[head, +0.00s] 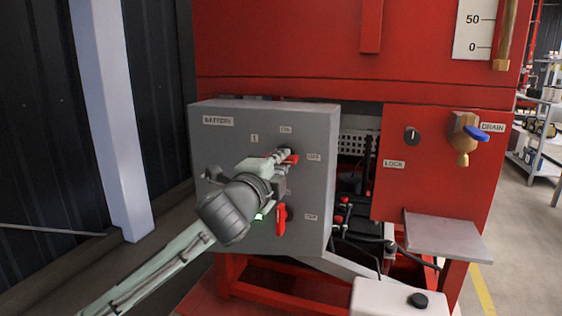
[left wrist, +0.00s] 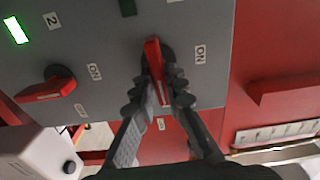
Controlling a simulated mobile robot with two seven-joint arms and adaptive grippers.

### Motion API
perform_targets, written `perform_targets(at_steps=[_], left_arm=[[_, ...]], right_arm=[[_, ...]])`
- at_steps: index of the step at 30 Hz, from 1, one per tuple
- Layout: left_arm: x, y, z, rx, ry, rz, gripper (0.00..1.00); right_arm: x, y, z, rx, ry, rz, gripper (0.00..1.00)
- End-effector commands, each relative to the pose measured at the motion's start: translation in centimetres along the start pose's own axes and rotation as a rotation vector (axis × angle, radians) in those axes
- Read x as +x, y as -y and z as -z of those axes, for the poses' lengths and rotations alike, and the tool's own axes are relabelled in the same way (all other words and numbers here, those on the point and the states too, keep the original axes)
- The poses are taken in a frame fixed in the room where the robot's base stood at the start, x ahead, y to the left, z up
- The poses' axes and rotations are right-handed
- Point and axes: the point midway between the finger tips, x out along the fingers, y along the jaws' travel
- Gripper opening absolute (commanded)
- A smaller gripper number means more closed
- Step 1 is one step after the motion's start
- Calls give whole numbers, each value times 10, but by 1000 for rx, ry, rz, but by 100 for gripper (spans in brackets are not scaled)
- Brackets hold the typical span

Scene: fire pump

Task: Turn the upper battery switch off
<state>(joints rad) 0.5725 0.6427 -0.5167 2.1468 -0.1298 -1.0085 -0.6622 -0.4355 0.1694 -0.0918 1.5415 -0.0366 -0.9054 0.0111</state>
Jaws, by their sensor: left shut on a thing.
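The upper battery switch (head: 291,159) has a red handle on the grey battery panel (head: 230,145). Its handle points right, toward the OFF label (head: 314,156); the ON label (head: 285,129) is above it. My left gripper (head: 283,157) reaches it from the lower left and partly hides it. In the left wrist view, my left gripper (left wrist: 160,92) has its fingers on both sides of the red handle (left wrist: 153,58), shut on it. The lower switch (head: 281,218) has a red handle standing upright; it also shows in the left wrist view (left wrist: 42,92). My right gripper is not in view.
A green light (left wrist: 16,30) glows on the panel near the lower switch. A white container (head: 385,299) with a black cap stands at the lower right. A grey shelf plate (head: 445,236) juts out below the LOCK knob (head: 412,135). A pale post (head: 106,120) stands left of the panel.

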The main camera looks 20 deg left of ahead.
Motion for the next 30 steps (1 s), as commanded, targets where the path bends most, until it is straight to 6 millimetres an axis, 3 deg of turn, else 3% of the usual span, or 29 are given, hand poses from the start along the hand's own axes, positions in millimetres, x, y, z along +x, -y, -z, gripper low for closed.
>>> perform_targets(at_steps=[20, 21, 26, 30], left_arm=[[0, -2, 0, 68, 0, -2, 0], [0, -2, 0, 68, 0, -2, 13], [0, -1, 0, 67, 0, -2, 33], [0, -1, 0, 66, 0, -1, 33]], right_arm=[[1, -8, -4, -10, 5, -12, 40], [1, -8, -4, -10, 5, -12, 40], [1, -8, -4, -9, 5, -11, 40], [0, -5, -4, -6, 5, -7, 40]])
